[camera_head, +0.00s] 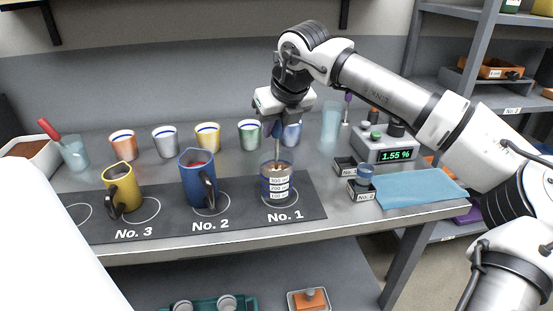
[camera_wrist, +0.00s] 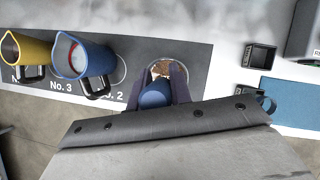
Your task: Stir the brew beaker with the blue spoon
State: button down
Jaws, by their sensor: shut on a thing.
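The brew beaker (camera_head: 277,187) is a clear beaker with white marked labels and brown contents, standing upright on the No. 1 spot of the dark mat. My gripper (camera_head: 275,128) is above it, pointing down, shut on the blue spoon (camera_head: 277,146). The spoon's thin shaft runs down into the beaker; its lower end is hidden in the brown contents. In the wrist view the blue handle end (camera_wrist: 155,95) sits between my fingers (camera_wrist: 161,92), and the beaker (camera_wrist: 168,66) shows partly behind them with brown, crumbly contents.
A blue jug (camera_head: 197,181) stands on No. 2 and a yellow jug (camera_head: 122,188) on No. 3, left of the beaker. Several coloured cups line the back. Small black trays (camera_head: 345,166), a scale reading 1.55 % (camera_head: 384,151) and a blue cloth (camera_head: 419,189) lie to the right.

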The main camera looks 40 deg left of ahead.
jog(key=shift+f+b, duration=0.1)
jog(key=shift+b, duration=0.2)
jog(key=shift+s+d+b, duration=0.3)
jog(key=shift+s+d, duration=0.2)
jog(key=shift+d, duration=0.1)
jog(key=shift+w+a+p, duration=0.35)
jog(key=shift+w+a, duration=0.05)
jog(key=shift+a, duration=0.15)
jog(key=shift+r+p, duration=2.8)
jog(key=shift+r, duration=1.25)
